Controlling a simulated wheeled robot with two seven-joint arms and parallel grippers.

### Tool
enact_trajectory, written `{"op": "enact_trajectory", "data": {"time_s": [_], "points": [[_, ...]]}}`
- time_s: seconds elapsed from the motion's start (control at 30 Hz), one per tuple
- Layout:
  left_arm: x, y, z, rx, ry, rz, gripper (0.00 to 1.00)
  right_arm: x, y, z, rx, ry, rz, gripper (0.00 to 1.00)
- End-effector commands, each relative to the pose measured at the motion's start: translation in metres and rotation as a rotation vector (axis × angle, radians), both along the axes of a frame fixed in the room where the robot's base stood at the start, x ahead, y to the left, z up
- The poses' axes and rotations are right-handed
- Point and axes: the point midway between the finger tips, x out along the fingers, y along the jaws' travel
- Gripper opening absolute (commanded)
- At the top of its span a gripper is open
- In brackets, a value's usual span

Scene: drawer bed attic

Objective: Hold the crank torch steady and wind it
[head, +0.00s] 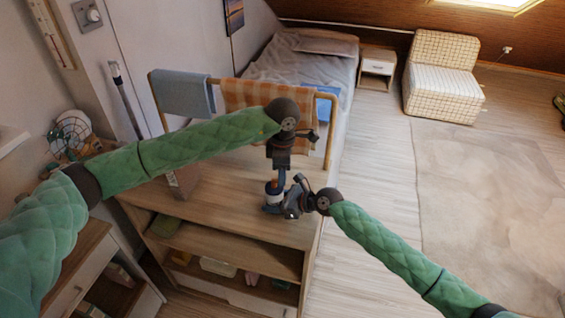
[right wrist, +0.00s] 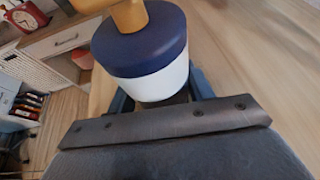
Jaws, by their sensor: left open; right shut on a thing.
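The crank torch (head: 272,198) stands upright on the wooden cabinet top, near its right end. In the right wrist view it is a white body (right wrist: 152,82) with a dark blue top (right wrist: 140,45) and an orange crank part (right wrist: 126,12) above. My right gripper (head: 278,206) comes in from the right and is shut on the torch's body. Its blue fingers show on both sides of the white part. My left gripper (head: 281,181) points down just above the torch and is open. Whether it touches the crank cannot be told; its fingertips are small and dark here.
The cabinet top (head: 225,200) is mostly clear, with a brown box-like item (head: 184,182) left of the torch. Behind it is a rack with a checked orange cloth (head: 250,100) and a blue towel (head: 182,92). Open shelves lie below the front edge.

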Motion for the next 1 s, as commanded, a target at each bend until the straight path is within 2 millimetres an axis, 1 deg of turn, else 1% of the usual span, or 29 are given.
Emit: {"op": "enact_trajectory", "data": {"time_s": [0.1, 0.37, 0.4, 0.47, 0.6, 1.0], "points": [[0.0002, -0.0001, -0.0043, -0.001, 0.000, 0.000, 0.43, 0.0000, 0.0000, 0.0001, 0.000, 0.000, 0.000, 0.25], [0.0001, -0.0001, -0.0054, 0.000, -0.001, 0.000, 0.43, 0.0000, 0.0000, 0.0000, 0.000, 0.000, 0.000, 0.25], [0.0002, 0.0000, -0.0053, 0.000, -0.001, 0.000, 0.39, 0.0000, 0.0000, 0.0000, 0.000, 0.000, 0.000, 0.25], [0.0002, 0.0000, -0.0053, 0.000, -0.001, 0.000, 0.28, 0.0000, 0.0000, 0.0000, 0.000, 0.000, 0.000, 0.25], [0.0002, 0.0000, -0.0053, 0.000, -0.001, 0.000, 0.00, 0.0000, 0.0000, 0.0000, 0.000, 0.000, 0.000, 0.25], [0.0037, -0.0004, -0.0055, 0.000, -0.001, 0.000, 0.00, 0.0000, 0.0000, 0.0000, 0.000, 0.000, 0.000, 0.25]]}}
